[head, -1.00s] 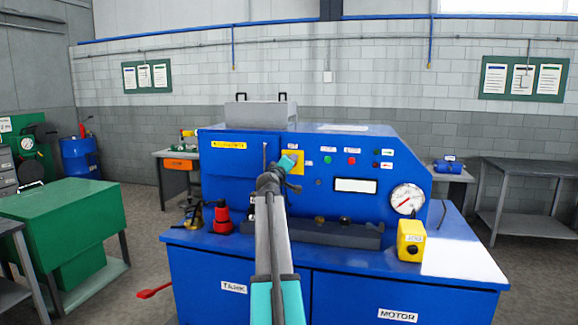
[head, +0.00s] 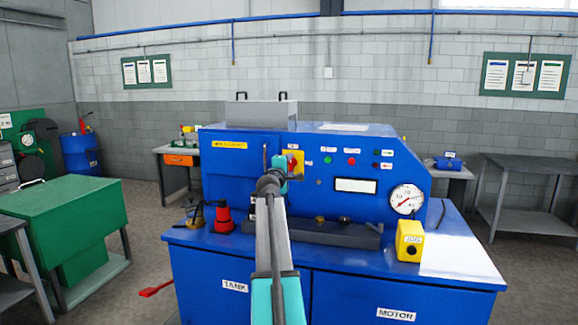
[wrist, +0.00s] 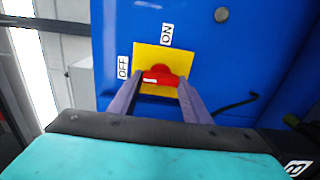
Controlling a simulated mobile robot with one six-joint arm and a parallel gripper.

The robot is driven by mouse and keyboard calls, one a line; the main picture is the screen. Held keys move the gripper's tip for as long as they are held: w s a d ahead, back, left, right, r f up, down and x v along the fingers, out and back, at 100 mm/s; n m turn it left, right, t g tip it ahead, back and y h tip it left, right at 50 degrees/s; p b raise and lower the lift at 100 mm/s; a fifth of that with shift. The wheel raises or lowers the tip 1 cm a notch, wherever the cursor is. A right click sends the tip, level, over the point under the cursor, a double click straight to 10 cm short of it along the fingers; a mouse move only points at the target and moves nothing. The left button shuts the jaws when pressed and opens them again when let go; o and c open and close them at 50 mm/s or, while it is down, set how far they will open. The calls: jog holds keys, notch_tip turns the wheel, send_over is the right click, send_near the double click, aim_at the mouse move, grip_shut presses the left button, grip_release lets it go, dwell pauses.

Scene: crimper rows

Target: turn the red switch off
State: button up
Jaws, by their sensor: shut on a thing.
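The red switch (wrist: 162,75) is a round red knob on a yellow plate on the machine's blue front. In the wrist view, the OFF label (wrist: 123,67) is left of the plate and the ON label (wrist: 167,34) is above it. A white mark on the switch shows on its left part, the OFF label's side. My gripper (wrist: 159,86) has one finger on each side of the switch and is shut on it. In the head view, the yellow plate (head: 297,170) shows just beyond my gripper, with a bit of red visible.
The blue machine (head: 237,176) has a gauge (head: 406,199) at the right and a grey bar along its ledge. A red-and-black item (head: 223,217) and a yellow box (head: 409,240) stand on the ledge.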

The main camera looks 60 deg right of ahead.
jog(key=o, duration=1)
jog(key=shift+o, duration=0.2)
jog(key=shift+a, duration=0.15)
jog(key=b+v, duration=0.3)
jog(key=v, duration=1)
jog(key=shift+a, duration=0.25)
jog(key=shift+s, duration=0.1)
